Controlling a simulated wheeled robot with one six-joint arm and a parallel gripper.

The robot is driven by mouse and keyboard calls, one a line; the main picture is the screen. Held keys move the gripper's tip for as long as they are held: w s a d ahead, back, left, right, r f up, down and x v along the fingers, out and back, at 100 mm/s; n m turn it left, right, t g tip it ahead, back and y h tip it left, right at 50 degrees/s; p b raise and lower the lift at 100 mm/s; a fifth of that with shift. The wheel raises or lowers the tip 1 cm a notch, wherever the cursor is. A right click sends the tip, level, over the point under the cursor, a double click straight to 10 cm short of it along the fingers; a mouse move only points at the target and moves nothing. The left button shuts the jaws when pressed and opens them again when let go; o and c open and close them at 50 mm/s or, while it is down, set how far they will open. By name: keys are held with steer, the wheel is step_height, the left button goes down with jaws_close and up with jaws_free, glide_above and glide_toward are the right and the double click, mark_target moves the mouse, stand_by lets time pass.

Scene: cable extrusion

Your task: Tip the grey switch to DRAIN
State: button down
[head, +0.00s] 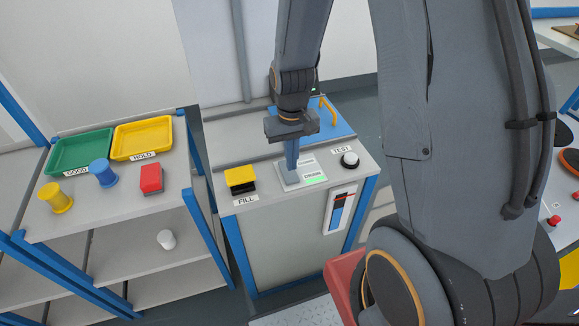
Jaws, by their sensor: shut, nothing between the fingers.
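The switch plate (289,184) sits on top of the grey cabinet, between the FILL and TEST controls. Its DRAIN label (314,177) is lit green, on the near right side of the plate. My gripper (291,168) is shut and empty, pointing down over the plate. The fingers hide most of the grey switch, so its tilt and any contact with the fingers cannot be told.
A yellow block (240,177) on a black base stands by the FILL label, left of my gripper. A white TEST button (350,159) is to the right. A blue panel with a yellow handle (325,108) lies behind. The shelf (110,205) at left holds trays and spools.

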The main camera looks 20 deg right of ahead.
mark_target(292, 177)
steer(key=shift+r+p, duration=1.4)
steer(key=shift+r, duration=0.45)
steer(key=s+r+t+b, duration=0.1)
steer(key=s+r+b, duration=0.3)
steer(key=s+r, duration=0.3)
steer(key=shift+s, duration=1.25)
